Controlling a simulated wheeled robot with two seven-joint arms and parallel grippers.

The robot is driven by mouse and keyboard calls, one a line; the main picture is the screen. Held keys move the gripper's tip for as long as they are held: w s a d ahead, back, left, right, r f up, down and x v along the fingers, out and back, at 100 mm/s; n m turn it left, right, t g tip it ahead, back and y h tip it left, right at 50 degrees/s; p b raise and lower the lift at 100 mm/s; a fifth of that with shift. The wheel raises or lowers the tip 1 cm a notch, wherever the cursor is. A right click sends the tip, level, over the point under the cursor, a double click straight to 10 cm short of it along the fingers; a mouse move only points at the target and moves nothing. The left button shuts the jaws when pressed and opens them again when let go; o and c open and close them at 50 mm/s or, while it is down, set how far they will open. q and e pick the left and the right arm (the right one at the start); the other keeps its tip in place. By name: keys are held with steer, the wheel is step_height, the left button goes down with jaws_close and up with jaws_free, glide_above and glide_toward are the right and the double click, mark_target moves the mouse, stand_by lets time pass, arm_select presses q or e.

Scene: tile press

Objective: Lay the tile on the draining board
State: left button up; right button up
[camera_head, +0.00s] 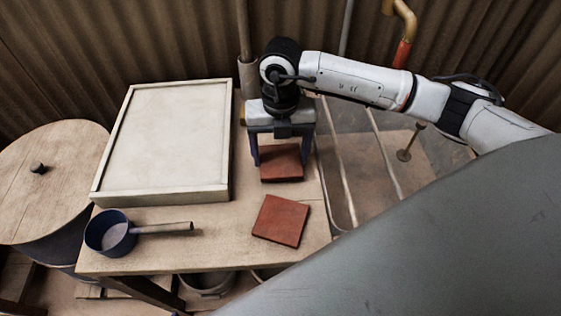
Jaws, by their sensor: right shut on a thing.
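A square red-brown tile (281,168) is between the two dark fingers of my right gripper (281,158), which is shut on it over the right part of the wooden table (205,215). I cannot tell whether this tile touches the table. A second red-brown tile (281,220) lies flat on the table nearer the front, turned slightly. A large pale board with a raised rim (165,197), which looks like the draining board, lies on the table left of my right gripper. Its top is bare. My left gripper is not in view.
A blue saucepan (110,232) stands at the table's front left, its handle pointing right. A round wooden lid (50,170) covers a barrel at the far left. Metal rails (385,150) are right of the table. A corrugated wall (150,40) closes off the back.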

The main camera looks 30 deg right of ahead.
mark_target(281, 159)
steer(key=shift+f, duration=0.8)
steer(key=shift+r, duration=0.15)
steer(key=o, duration=1.3)
steer(key=shift+f, duration=0.2)
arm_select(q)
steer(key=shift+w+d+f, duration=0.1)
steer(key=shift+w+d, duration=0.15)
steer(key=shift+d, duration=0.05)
arm_select(e)
steer(key=shift+o, duration=0.2)
steer(key=shift+r, duration=0.1)
arm_select(q)
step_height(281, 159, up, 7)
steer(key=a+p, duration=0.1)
steer(key=p, duration=0.7)
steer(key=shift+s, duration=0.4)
arm_select(e)
step_height(281, 159, up, 12)
